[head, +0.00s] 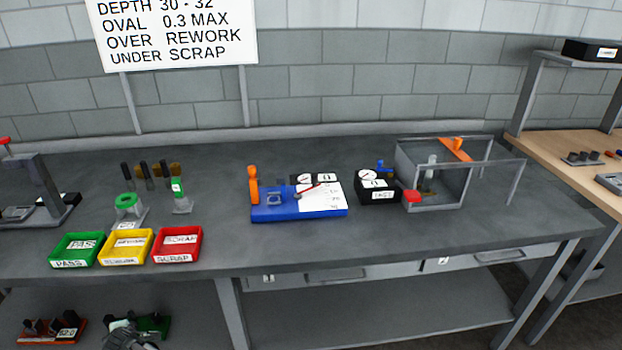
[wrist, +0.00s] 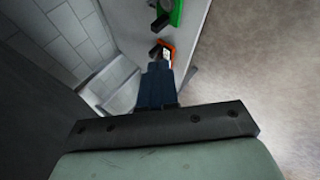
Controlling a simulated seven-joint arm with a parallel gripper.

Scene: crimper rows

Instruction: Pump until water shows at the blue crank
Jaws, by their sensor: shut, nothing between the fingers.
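A small blue crank (head: 384,165) stands at the top of a black box with a round gauge (head: 367,176) and a white label, right of the table's middle. No water can be made out at it. Which part is the pump handle I cannot tell. My gripper (wrist: 160,68) is shut and empty in the wrist view. It is low, by the lower shelf, well away from the crank. Part of my arm shows at the head view's bottom left.
A blue base (head: 290,213) with an orange lever (head: 254,185) stands mid-table. Green (head: 75,262), yellow (head: 127,258) and red bins (head: 177,258) line the front left. The lower shelf (head: 370,320) holds a red-orange block set (head: 50,330) and a green one (head: 153,325).

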